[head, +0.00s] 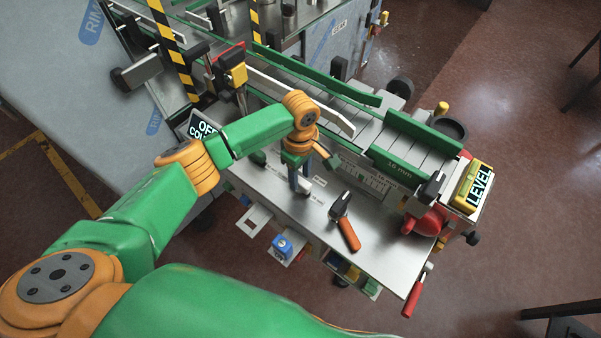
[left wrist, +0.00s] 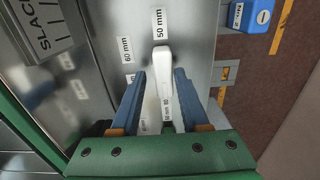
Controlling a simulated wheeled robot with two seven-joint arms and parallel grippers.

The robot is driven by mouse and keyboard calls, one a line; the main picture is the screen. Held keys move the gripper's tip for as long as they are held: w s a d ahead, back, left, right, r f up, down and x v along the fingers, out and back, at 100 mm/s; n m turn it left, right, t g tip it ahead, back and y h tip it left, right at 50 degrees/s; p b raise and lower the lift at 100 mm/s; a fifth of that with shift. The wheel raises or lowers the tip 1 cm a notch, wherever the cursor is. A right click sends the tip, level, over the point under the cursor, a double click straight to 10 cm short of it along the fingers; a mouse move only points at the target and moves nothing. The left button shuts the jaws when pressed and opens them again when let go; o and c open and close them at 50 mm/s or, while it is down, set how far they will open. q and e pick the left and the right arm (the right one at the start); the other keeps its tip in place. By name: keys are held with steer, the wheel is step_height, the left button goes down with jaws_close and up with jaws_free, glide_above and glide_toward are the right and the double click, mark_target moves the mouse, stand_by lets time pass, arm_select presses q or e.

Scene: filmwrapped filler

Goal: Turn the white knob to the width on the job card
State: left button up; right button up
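The white knob (left wrist: 162,70) is a long bar in the left wrist view, pointing up toward the printed label "50 mm" (left wrist: 160,23). A "60 mm" label (left wrist: 125,50) lies left of it; more labels are partly hidden or too small to read. My left gripper (left wrist: 160,76) is open, with one blue finger on each side of the knob and thin gaps showing. In the head view my left gripper (head: 299,182) points down at the steel panel, with part of the white knob (head: 307,186) beside its fingers. I cannot make out a job card. My right gripper is not in view.
An orange-handled black lever (head: 344,220) stands on the steel panel (head: 385,250), right of my gripper. A blue button box (head: 282,247) is on the front edge. A red handle (head: 416,293) and a yellow "LEVEL" box (head: 473,187) are at right. The conveyor guides (head: 335,90) run behind.

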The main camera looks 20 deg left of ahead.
arm_select(q)
steer(key=shift+s+r, duration=0.15)
steer(key=shift+s, duration=0.1)
jaws_close()
